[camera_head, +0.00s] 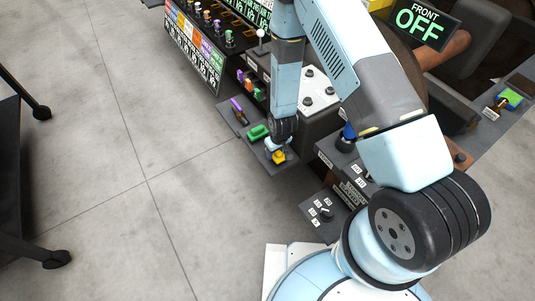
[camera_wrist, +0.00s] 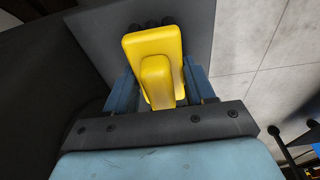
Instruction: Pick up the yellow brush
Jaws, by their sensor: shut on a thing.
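The yellow brush (camera_wrist: 153,52) is between the two blue fingers of my gripper (camera_wrist: 160,86) in the wrist view. Its raised grip lies toward the gripper and its wide head points away. My gripper is shut on it. In the head view the yellow brush (camera_head: 278,156) shows just under my gripper (camera_head: 277,147), over the near end of a grey shelf (camera_head: 284,169). I cannot tell whether the brush touches the shelf.
A green brush (camera_head: 258,132) and a purple-handled tool (camera_head: 238,109) lie on the same shelf, up and left of my gripper. A dark cart (camera_head: 14,185) is at the far left, with clear floor (camera_head: 150,180) between.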

